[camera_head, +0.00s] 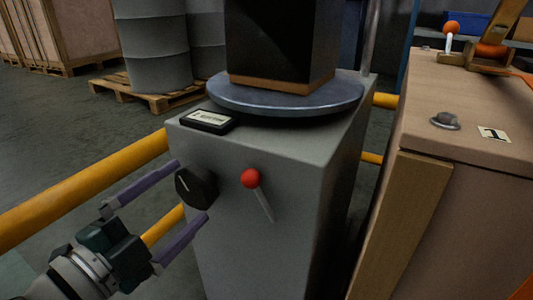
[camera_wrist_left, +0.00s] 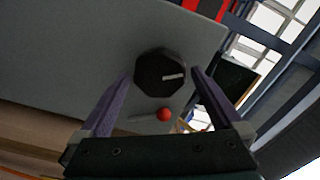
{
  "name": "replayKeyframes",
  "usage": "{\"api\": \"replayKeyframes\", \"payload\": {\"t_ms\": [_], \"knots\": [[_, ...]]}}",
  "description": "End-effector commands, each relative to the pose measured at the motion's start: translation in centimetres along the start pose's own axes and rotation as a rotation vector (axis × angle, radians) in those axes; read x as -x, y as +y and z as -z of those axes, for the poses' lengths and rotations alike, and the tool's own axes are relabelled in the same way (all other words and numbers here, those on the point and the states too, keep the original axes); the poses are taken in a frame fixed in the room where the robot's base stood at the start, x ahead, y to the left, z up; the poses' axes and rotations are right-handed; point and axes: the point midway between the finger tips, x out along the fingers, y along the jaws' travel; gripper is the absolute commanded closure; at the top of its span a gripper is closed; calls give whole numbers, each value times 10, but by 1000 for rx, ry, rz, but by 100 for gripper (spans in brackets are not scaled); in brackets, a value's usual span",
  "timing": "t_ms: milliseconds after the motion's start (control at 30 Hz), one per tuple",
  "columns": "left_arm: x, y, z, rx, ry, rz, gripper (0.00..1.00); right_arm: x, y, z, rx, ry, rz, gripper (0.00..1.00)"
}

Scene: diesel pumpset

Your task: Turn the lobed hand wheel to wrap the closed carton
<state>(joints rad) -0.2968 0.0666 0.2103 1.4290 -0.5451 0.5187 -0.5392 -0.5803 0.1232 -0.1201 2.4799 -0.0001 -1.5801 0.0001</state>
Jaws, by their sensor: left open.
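The lobed hand wheel (camera_head: 196,187) is a black knob with a pale line, on the front of a grey pedestal (camera_head: 270,180). It also shows in the left wrist view (camera_wrist_left: 160,73), ahead of the fingers. My left gripper (camera_head: 192,193) is open, its two purple fingers pointing at the knob from the left. In the left wrist view my left gripper (camera_wrist_left: 158,78) has one finger on each side of the knob; whether they touch it I cannot tell. The carton (camera_head: 283,40), dark with a brown lower edge, stands on the round turntable (camera_head: 290,97). My right gripper is not in view.
A red-balled lever (camera_head: 250,178) sticks out right of the knob. A black-framed label (camera_head: 209,121) lies on the pedestal top. A yellow rail (camera_head: 90,188) runs at left. A wooden cabinet (camera_head: 470,100) stands close at right. Drums (camera_head: 155,45) stand on a pallet behind.

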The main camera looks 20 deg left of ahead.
Motion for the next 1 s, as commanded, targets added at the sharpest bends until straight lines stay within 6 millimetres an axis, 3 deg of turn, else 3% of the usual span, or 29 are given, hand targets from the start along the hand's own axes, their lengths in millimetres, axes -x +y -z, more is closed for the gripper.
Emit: {"api": "replayKeyframes", "payload": {"t_ms": [200, 400, 833, 933, 1000], "knots": [[47, -2, 1, 2, -4, -4, 0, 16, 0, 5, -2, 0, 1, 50], [74, -1, 0, 0, -3, -1, 0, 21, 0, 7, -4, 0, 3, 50], [80, -1, 0, 15, 1, 4, 0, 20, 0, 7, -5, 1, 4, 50], [76, -7, 0, 155, 13, 26, 0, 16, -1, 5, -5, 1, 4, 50], [72, -13, 0, 361, 31, 49, 0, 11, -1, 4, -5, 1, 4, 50]]}}
